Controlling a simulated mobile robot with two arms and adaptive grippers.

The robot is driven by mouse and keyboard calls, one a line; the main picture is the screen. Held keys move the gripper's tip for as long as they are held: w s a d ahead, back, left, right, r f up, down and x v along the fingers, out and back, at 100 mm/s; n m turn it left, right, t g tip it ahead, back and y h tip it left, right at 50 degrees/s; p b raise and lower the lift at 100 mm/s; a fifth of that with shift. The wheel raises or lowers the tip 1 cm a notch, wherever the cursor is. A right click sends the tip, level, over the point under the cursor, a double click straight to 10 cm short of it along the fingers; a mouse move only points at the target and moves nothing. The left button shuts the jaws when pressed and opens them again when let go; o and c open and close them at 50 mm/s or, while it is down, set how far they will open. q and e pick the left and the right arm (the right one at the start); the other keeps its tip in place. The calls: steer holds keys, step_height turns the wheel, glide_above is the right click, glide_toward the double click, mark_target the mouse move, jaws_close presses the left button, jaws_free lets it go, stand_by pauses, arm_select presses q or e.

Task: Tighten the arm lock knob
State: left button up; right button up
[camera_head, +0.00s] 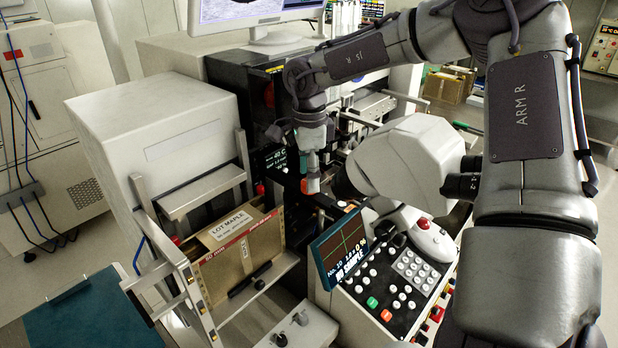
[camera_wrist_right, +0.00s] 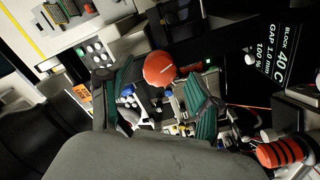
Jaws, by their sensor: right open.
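A round orange-red knob (camera_wrist_right: 160,68) with a pale line on its face, which I take to be the arm lock knob, sits at the upper middle of the right wrist view. My right gripper (camera_wrist_right: 158,92) is open, with its green-padded fingers to either side below the knob in that picture. I cannot tell whether they touch it. In the head view my right gripper (camera_head: 308,162) points down at the machine's front, and a red-orange knob (camera_head: 311,186) shows just under its fingertips. My left gripper is not in view.
A white microscope head (camera_head: 400,155) stands close to the right of my gripper. A small screen (camera_head: 341,246) and a button panel (camera_head: 395,290) are below. A box labelled lot maple (camera_head: 240,255) sits in a rack at left. An orange-ringed part (camera_wrist_right: 280,152) is at lower right.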

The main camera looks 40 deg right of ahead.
step_height(320, 180, up, 11)
stand_by(0.3)
steer(key=shift+f, duration=0.15)
stand_by(0.4)
